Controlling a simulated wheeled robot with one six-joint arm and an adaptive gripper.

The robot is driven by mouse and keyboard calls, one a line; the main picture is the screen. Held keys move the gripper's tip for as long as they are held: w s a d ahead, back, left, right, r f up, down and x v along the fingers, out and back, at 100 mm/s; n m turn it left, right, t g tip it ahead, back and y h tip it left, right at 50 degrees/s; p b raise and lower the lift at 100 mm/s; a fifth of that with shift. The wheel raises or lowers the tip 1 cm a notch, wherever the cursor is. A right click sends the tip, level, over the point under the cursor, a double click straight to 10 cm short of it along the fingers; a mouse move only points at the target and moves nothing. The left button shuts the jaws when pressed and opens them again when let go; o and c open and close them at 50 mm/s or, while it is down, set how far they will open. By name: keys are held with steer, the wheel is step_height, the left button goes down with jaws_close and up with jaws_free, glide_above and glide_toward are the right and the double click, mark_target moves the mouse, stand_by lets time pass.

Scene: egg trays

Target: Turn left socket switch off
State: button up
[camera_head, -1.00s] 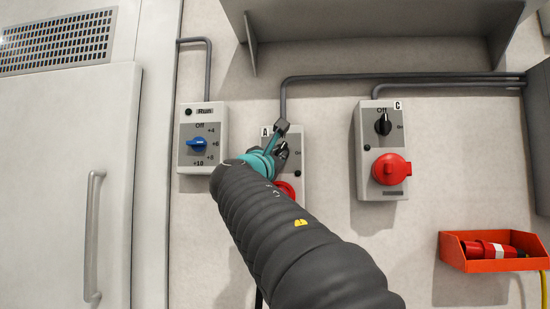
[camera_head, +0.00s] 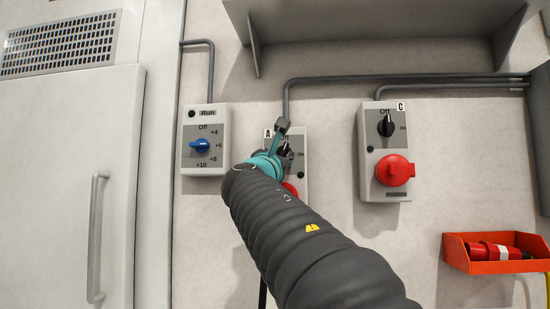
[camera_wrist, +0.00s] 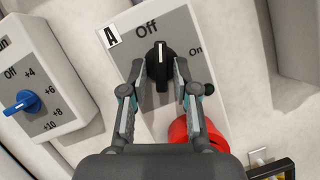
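The left socket box (camera_head: 298,190), labelled A, is on the wall in the middle of the head view; my arm partly covers it. In the head view my gripper (camera_head: 283,135) is in front of the switch. The red socket (camera_wrist: 200,135) below it is partly hidden by a finger.
A box with a blue knob (camera_head: 200,146) is just left. The right socket box (camera_head: 366,185), labelled C, has a black switch and red socket. A grey shelf (camera_head: 390,32) hangs above, conduits (camera_head: 330,80) run below it. An orange tray (camera_head: 510,266) is at lower right.

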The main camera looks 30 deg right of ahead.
steer(key=shift+f, duration=0.1)
steer(key=shift+s+a+f, duration=0.1)
steer(key=shift+s+a, duration=0.15)
steer(key=s+a, duration=0.9)
steer(key=s, duration=0.1)
steer(key=shift+s+a+f, duration=0.15)
steer(key=shift+a+f, duration=0.1)
steer(key=shift+f, duration=0.15)
